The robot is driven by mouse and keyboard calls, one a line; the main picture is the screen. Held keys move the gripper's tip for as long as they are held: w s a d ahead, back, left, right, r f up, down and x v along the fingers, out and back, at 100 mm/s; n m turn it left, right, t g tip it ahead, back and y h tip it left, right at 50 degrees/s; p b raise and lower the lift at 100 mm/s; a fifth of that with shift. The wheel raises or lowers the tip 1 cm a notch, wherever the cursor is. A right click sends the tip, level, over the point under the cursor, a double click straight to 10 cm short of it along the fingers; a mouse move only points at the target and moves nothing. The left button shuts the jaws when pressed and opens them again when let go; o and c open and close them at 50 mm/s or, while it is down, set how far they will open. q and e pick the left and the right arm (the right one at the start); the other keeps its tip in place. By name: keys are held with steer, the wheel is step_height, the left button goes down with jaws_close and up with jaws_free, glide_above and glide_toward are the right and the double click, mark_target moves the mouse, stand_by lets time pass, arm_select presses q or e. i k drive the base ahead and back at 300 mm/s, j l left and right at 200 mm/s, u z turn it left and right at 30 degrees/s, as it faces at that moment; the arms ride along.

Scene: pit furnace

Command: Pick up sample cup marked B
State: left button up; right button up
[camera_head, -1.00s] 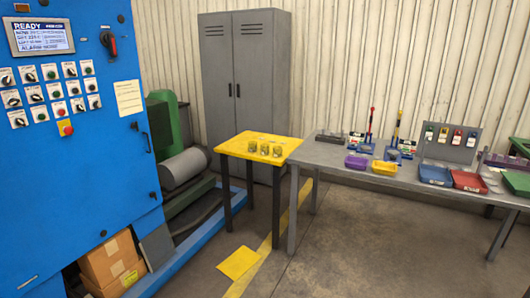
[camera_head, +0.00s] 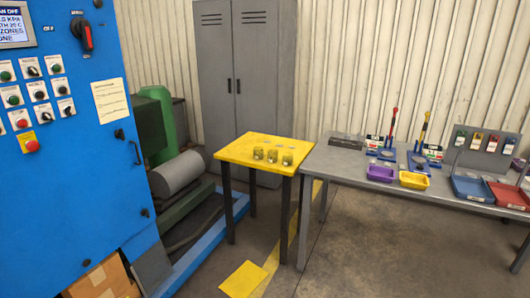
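Neither of my grippers shows in the head view.
A grey bench (camera_head: 340,167) adjoins the yellow table on the right, with a purple tray (camera_head: 380,174), a yellow tray (camera_head: 414,181) and a blue tray (camera_head: 472,188). A blue control cabinet (camera_head: 85,170) fills the left. A grey locker (camera_head: 240,80) stands behind.

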mark_target(273, 156)
steer(key=i+j, duration=0.2)
steer(key=i, duration=0.3)
steer(key=i+j, duration=0.2)
steer(key=i, duration=0.25)
steer(key=i+j, duration=0.15)
steer(key=i, duration=0.35)
steer(key=j+u, duration=0.05)
